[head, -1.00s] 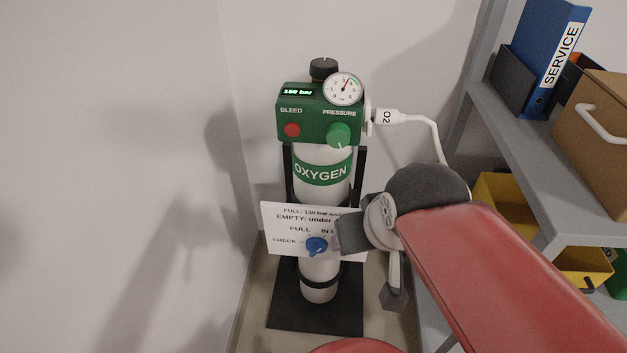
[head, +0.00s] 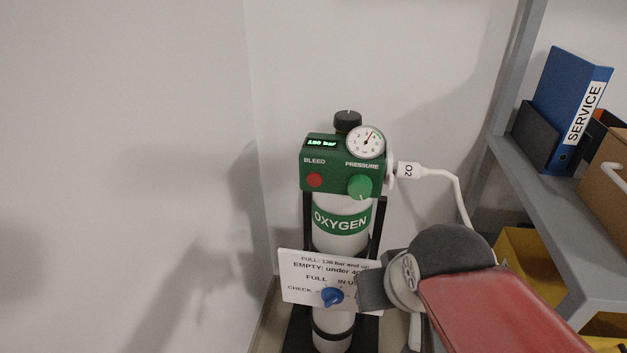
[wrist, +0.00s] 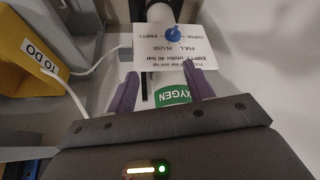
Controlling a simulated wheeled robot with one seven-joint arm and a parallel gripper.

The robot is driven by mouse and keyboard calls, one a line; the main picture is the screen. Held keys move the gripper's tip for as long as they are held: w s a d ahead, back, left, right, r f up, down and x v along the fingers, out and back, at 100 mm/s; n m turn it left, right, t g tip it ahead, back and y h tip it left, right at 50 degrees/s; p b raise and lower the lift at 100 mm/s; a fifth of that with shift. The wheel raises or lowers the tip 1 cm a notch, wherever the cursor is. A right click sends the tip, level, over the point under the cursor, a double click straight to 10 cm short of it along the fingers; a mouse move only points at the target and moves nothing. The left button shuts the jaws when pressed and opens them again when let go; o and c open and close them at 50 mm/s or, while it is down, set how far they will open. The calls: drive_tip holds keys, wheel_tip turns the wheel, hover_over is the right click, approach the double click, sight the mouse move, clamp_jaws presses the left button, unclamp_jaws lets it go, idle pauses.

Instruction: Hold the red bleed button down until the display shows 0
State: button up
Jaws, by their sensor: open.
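The red bleed button (head: 314,180) is on the left front of the green regulator block (head: 334,185), under the word BLEED. The lit display (head: 321,143) above it reads a three-digit bar value starting with 1; the middle digit is hard to read. My gripper (wrist: 162,80) is open, with its two fingers apart in the wrist view and nothing gripped between them. In the head view my wrist is in front of the lower cylinder, right of the sign and below the button. My fingertips are hidden there. Nothing touches the button.
A green pressure knob (head: 360,187) and round gauge (head: 366,141) are right of the button. A white O2 hose (head: 437,173) runs right. A sign (head: 302,272) with a blue knob (head: 332,297) hangs on the cylinder (head: 342,244). A shelf (head: 560,210) stands right; bare walls lie left.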

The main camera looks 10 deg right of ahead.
clamp_jaws()
idle(1.4)
